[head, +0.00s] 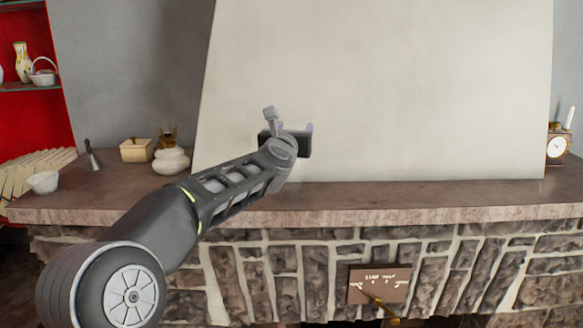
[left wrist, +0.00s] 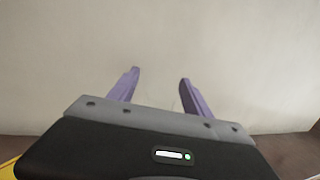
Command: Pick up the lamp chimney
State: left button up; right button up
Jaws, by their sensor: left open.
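My left gripper (head: 294,127) is in front of the pale chimney breast, above the mantel shelf. In the left wrist view its two purple fingers (left wrist: 160,77) are spread apart. No solid object shows between them. A faint, thin mark shows near the right finger, too dim to identify. I cannot clearly make out a lamp chimney in either view; my left arm and gripper hide part of the shelf and wall. My right gripper is out of view.
At left stand a bell (head: 92,158), a cream box (head: 136,150), a white rounded pot (head: 171,161) and a white bowl (head: 43,182). A clock (head: 557,147) stands at far right. The chimney breast (head: 400,90) rises behind.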

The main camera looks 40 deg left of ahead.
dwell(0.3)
pick_arm(q)
grip_shut()
dwell(0.5)
